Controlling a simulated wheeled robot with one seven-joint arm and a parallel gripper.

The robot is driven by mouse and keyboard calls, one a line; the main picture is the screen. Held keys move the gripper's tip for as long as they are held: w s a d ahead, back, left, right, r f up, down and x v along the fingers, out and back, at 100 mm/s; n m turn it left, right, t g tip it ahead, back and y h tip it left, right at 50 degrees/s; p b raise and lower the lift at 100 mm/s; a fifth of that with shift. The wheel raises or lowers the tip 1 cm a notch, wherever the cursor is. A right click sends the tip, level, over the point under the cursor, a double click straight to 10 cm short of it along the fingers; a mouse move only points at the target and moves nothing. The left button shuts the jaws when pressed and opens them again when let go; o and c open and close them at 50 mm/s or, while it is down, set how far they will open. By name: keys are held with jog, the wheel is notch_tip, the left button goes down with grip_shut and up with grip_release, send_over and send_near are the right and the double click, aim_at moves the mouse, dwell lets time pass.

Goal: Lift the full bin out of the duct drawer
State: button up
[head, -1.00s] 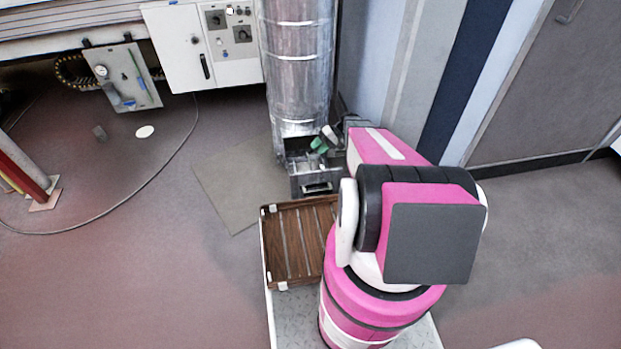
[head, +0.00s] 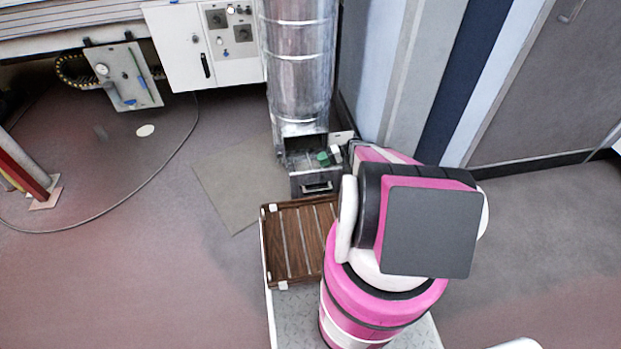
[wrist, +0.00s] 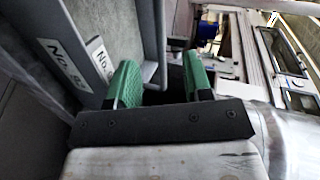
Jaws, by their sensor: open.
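The duct drawer (head: 312,188) stands pulled out at the foot of the silver duct, with a handle on its front. The bin inside it is hard to make out in the head view, partly behind my gripper (head: 326,158) and arm. In the wrist view, my gripper (wrist: 160,80) has green finger pads, spread apart. A grey rim or bar (wrist: 162,45) runs down toward the gap between them; I cannot tell whether it belongs to bin or drawer, or touches a pad. Grey surfaces at left carry white number labels (wrist: 62,62). The bin's contents are not clear.
The silver duct (head: 300,65) rises right behind the drawer. A brown slatted tray (head: 290,245) lies in front of it on my base. A striped wall is to the right. A flat floor plate (head: 235,185) and open floor lie to the left.

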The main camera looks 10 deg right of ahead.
jog(key=x, duration=0.6)
jog(key=shift+a, duration=0.2)
grip_shut()
